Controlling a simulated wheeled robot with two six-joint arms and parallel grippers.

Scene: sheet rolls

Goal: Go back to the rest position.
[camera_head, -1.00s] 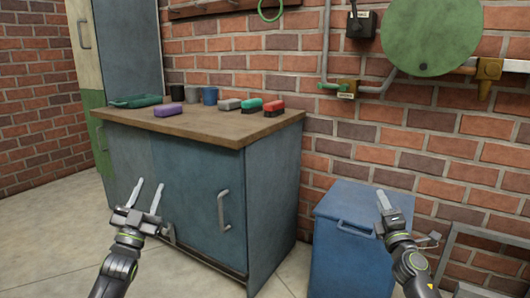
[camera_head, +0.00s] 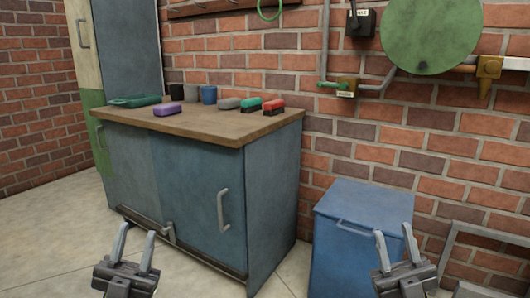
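My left gripper (camera_head: 136,246) is at the lower left of the head view, in front of the blue cabinet's doors. Its two fingers stand apart with nothing between them. My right gripper (camera_head: 393,248) is at the lower right, in front of the blue bin. Its fingers are also apart, with nothing visible between them. Both grippers point upward in the picture, and most of both arms is out of view below.
A blue cabinet with a brown wooden top (camera_head: 215,124) stands ahead. On it are a green tray (camera_head: 134,101), a purple brush (camera_head: 167,109), several cups and more brushes. A lidded blue bin (camera_head: 365,225) and a grey metal frame (camera_head: 452,240) stand to its right. Open floor (camera_head: 45,245) lies left.

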